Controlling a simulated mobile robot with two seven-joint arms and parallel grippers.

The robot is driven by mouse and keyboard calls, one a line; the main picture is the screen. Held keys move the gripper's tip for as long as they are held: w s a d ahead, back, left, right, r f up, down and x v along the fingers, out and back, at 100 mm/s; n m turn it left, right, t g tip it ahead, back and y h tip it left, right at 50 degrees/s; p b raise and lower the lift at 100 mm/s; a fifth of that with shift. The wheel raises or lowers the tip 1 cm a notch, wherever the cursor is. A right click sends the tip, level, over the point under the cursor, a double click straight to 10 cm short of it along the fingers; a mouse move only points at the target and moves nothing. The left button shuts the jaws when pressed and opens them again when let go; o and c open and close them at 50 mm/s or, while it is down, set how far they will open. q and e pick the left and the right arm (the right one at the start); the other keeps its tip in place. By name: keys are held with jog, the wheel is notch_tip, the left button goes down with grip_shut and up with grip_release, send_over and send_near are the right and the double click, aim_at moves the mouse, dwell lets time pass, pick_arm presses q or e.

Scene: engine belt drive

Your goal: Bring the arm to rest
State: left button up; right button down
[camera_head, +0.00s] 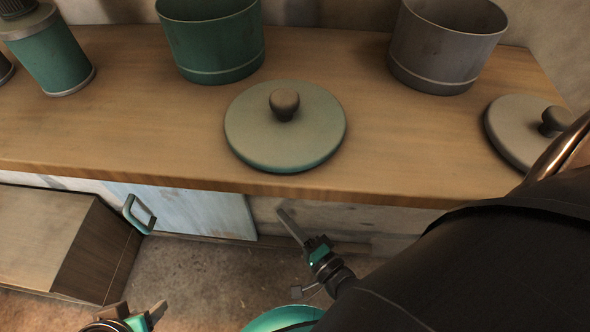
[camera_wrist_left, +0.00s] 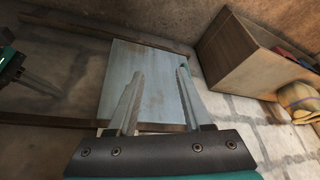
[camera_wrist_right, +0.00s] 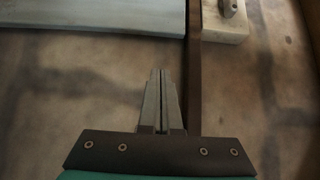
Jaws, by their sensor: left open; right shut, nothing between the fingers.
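My left gripper (camera_head: 138,312) is low at the bottom left of the head view, below the counter and in front of the cabinet. In the left wrist view its fingers (camera_wrist_left: 159,72) stand apart with nothing between them. My right gripper (camera_head: 286,222) hangs just below the counter's front edge in the head view. In the right wrist view its fingers (camera_wrist_right: 160,75) are together and empty. Part of the right gripper also shows at the left edge of the left wrist view (camera_wrist_left: 30,78). My dark right arm covers the lower right of the head view.
The wooden counter (camera_head: 110,150) bears a green pot (camera_head: 212,45), a grey pot (camera_head: 440,50), a green lid (camera_head: 255,125), a grey lid (camera_head: 515,130) and a green canister (camera_head: 55,60). Below are a pale blue panel (camera_head: 195,212) and a wooden box (camera_head: 50,235).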

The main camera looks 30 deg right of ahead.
pick_arm(q)
jog(key=shift+f, duration=0.45)
pick_arm(e)
jog(key=shift+s+d, duration=0.15)
jog(key=shift+s, duration=0.55)
jog(key=shift+s+d, duration=0.1)
jog(key=shift+s, duration=0.6)
